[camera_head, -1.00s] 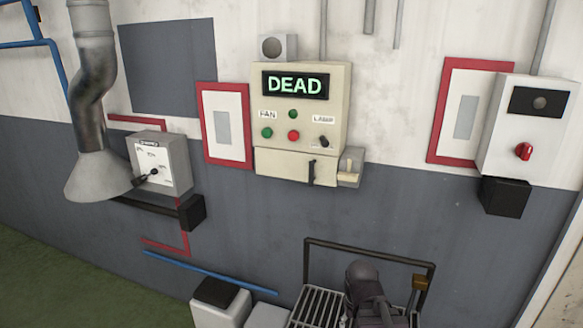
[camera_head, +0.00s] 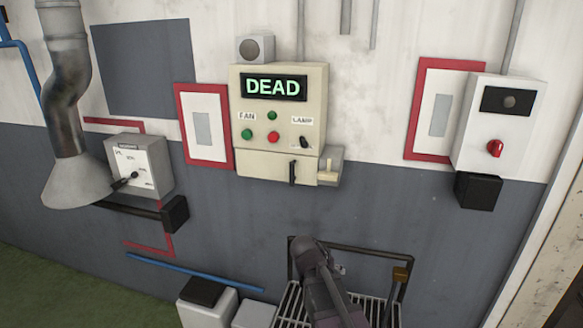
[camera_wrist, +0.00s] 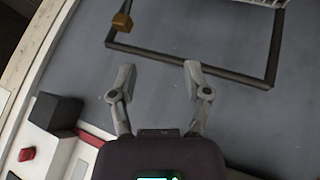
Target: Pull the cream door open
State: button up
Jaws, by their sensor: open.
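The cream door (camera_head: 275,168) is the low panel at the bottom of the cream control box (camera_head: 316,100) on the wall. It looks closed, with a dark upright handle (camera_head: 293,172) near its right side. My arm reaches up from the bottom of the head view, below the box; the fingers cannot be made out there. In the wrist view my gripper (camera_wrist: 158,78) is open, its two fingers apart with nothing between them. The cream door is not identifiable in the wrist view.
A small box with a cream lever (camera_head: 330,170) sits just right of the door. A black-framed rack (camera_head: 350,252) stands below, close to my arm; its frame also shows in the wrist view (camera_wrist: 190,65). A white box with a red knob (camera_head: 495,148) hangs at right.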

jog(key=w+a+r+m+t+h+p, duration=0.25)
jog(key=w+a+r+t, duration=0.4)
jog(key=w+r, duration=0.45)
jog(key=t+p, duration=0.2)
jog(key=t, duration=0.3)
send_near(290, 172)
jog(key=v, duration=0.3)
jog(key=shift+w+a+n+h, duration=0.1)
jog(key=shift+n+h, duration=0.15)
jog(key=shift+w, duration=0.1)
jog(key=x, duration=1.3)
jog(key=shift+w+d+f, duration=0.1)
jog(key=shift+w+d, duration=0.15)
grip_shut()
